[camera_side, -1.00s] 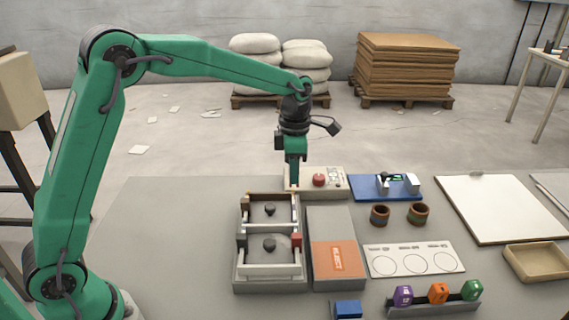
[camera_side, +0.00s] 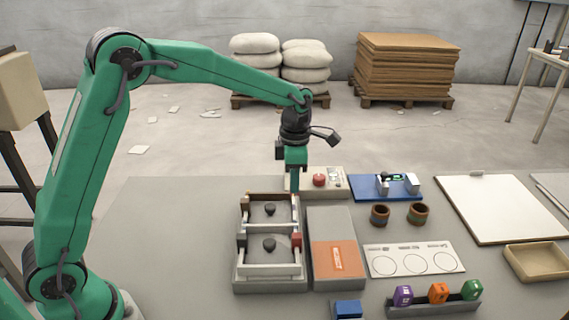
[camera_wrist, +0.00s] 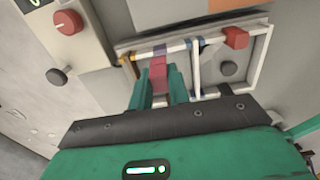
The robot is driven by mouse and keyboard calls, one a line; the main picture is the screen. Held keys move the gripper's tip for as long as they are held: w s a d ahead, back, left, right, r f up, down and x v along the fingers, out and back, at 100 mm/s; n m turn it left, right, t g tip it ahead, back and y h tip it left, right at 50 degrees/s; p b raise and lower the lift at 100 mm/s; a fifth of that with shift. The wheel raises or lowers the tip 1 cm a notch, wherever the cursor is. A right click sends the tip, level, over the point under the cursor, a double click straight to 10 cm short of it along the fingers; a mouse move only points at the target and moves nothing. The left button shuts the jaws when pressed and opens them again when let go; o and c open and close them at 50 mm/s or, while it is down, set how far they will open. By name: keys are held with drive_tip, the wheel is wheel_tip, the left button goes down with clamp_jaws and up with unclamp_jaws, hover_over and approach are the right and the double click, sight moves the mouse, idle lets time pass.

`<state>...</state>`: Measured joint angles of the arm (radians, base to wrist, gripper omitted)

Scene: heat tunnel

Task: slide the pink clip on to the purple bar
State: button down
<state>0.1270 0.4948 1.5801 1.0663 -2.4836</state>
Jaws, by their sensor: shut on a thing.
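My gripper (camera_wrist: 159,84) points down and is shut on the pink clip (camera_wrist: 158,74), which shows between its two green fingers in the wrist view. In the side view my gripper (camera_side: 296,188) is at the back right corner of the grey two-bay fixture (camera_side: 270,283); the clip cannot be made out there. In the wrist view the clip's far end is close to a pale rail with coloured pieces (camera_wrist: 189,44). I cannot tell whether they touch.
A control box with a red button (camera_side: 319,180) stands just behind the fixture. A grey and orange block (camera_side: 338,258) lies right of it. A red block (camera_wrist: 236,38) sits on the fixture's frame. A blue-based device (camera_side: 386,189) and two brown cups (camera_side: 380,215) are further right.

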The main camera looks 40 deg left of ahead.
sight(294, 208)
drive_tip(key=shift+f, duration=1.65)
drive_tip(key=shift+f, duration=1.45)
idle(0.8)
drive_tip(key=c, duration=1.3)
unclamp_jaws()
drive_tip(key=shift+f, duration=0.1)
drive_tip(key=shift+o, duration=0.2)
drive_tip(key=shift+r, duration=4)
drive_tip(key=shift+c, duration=0.4)
clamp_jaws()
drive_tip(key=m, duration=0.3)
drive_tip(key=r+m, duration=0.1)
drive_tip(key=m, duration=0.3)
drive_tip(key=shift+w+d+r, duration=0.1)
drive_tip(key=shift+r, duration=0.1)
